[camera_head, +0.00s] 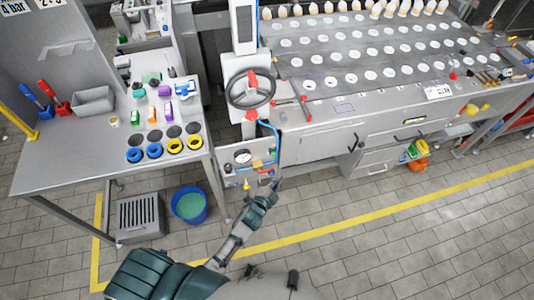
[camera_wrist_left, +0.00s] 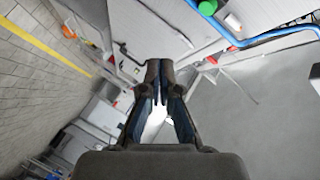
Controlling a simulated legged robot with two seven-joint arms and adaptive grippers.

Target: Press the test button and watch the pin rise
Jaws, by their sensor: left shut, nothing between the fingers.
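My left gripper (camera_head: 276,182) is shut and empty, at the lower right edge of a grey panel (camera_head: 230,171) below the handwheel. The panel carries a round gauge (camera_head: 242,156) and small yellow, red and blue fittings. In the left wrist view the shut fingertips (camera_wrist_left: 160,66) point toward a pale panel. A green round part (camera_wrist_left: 207,7) and a small red part (camera_wrist_left: 212,59) lie beyond them, apart from the fingers. I cannot tell which fitting is the test button, and I cannot make out the pin. My right gripper is out of view.
A handwheel (camera_head: 250,90) stands above the panel. A blue hose (camera_head: 276,138) runs down its right side. A side table (camera_head: 75,155) with coloured parts is left, with a blue bucket (camera_head: 189,205) below. Right is a large table (camera_head: 330,110) with drawers. The floor in front is clear.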

